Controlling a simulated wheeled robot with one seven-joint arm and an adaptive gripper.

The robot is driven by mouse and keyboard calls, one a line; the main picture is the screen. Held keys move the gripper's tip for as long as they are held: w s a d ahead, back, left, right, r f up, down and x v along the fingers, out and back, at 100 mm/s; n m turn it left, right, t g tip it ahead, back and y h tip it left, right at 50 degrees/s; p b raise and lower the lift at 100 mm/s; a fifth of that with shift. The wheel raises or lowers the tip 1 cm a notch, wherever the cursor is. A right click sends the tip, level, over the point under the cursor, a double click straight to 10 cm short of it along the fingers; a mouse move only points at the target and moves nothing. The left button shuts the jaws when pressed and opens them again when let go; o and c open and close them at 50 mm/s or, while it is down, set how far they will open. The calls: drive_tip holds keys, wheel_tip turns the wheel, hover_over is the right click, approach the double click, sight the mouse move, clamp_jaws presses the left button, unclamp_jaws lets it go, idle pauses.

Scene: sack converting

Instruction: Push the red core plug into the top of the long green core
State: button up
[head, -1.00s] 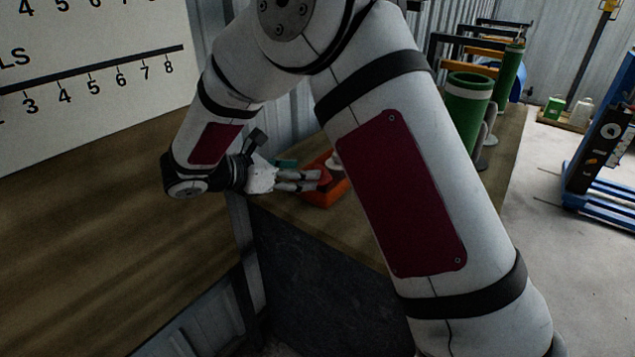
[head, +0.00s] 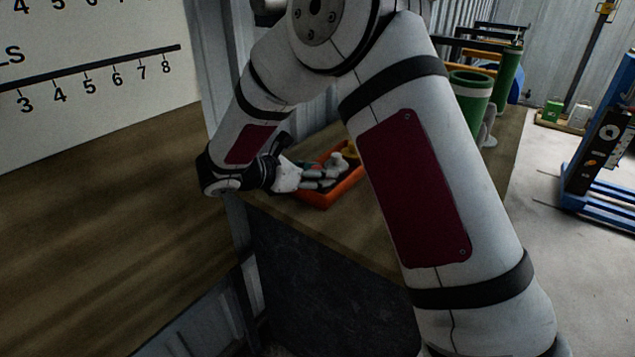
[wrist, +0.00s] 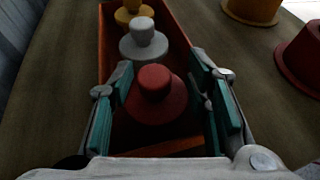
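The red core plug (wrist: 155,92), a round flange with a knob on top, sits upright at the near end of an orange tray (head: 345,187). The tray also shows in the wrist view (wrist: 108,40). My gripper (wrist: 161,75) is open, with one teal-padded finger on each side of the plug and gaps beside the knob. In the head view my gripper (head: 324,179) is over the tray and hides the red plug. The long green core (head: 509,78) stands upright at the right, behind a shorter, wider green core (head: 470,92).
A grey-white plug (wrist: 144,42) and a yellow plug (wrist: 133,12) stand behind the red one in the tray. A yellow piece (wrist: 254,8) and a larger red piece (wrist: 302,58) stand on the bench right of the tray. A sheet-metal wall runs behind.

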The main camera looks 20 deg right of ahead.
drive_tip(key=shift+f, duration=0.15)
drive_tip(key=shift+c, duration=1.2)
